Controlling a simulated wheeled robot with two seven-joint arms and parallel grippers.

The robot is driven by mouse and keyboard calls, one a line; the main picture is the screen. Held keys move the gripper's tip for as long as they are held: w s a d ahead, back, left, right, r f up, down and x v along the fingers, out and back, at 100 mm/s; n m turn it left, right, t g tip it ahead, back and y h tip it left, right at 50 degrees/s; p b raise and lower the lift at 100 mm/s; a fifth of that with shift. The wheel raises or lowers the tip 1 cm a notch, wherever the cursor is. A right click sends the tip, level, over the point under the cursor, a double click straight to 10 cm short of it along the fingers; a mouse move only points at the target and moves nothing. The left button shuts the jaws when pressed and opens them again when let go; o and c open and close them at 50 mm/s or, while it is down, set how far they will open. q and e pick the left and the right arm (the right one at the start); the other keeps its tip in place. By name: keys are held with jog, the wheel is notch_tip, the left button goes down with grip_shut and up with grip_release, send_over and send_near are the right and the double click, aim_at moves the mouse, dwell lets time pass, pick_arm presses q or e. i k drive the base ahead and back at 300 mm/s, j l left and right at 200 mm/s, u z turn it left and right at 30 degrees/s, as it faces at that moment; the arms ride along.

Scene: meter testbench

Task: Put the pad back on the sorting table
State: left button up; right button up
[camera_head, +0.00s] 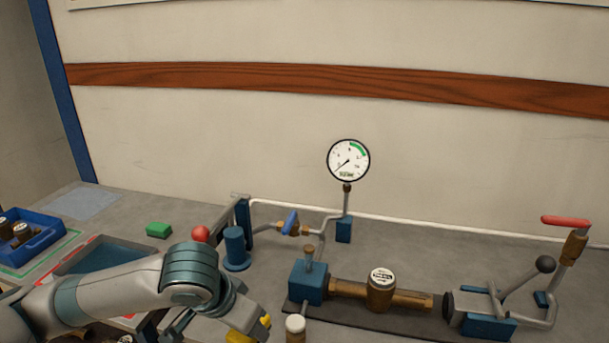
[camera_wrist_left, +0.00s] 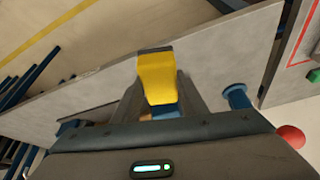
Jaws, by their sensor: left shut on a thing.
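My left gripper (camera_head: 250,322) is low in the head view, near the front of the grey bench. In the left wrist view its fingers (camera_wrist_left: 158,95) are shut on a yellow block with a dark end (camera_wrist_left: 157,78), seemingly the pad. Some blue shows beneath the block. In the head view only small yellow parts (camera_head: 240,337) show beside the gripper. The sorting table (camera_head: 130,210) appears to be the grey surface at the left, with colour-outlined areas. I cannot tell whether the block touches anything. My right gripper is not in view.
A blue crate (camera_head: 40,241) with brass meters and a green block (camera_head: 158,230) are at the left. A blue post (camera_head: 236,250) and red ball (camera_head: 200,233) stand near my arm. Pipework with a gauge (camera_head: 348,160), brass meter (camera_head: 381,290) and red-handled lever (camera_head: 566,221) fills the right.

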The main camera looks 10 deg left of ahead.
aim_at(139, 228)
jog(key=j+z, duration=0.2)
jog(key=j, duration=1.55)
jog(key=j+z, duration=0.15)
jog(key=j, duration=1.6)
jog(key=i+j, duration=0.25)
jog(key=j, duration=0.15)
jog(key=i+j+z, duration=0.1)
jog(key=i+j, duration=0.4)
jog(key=j, duration=0.25)
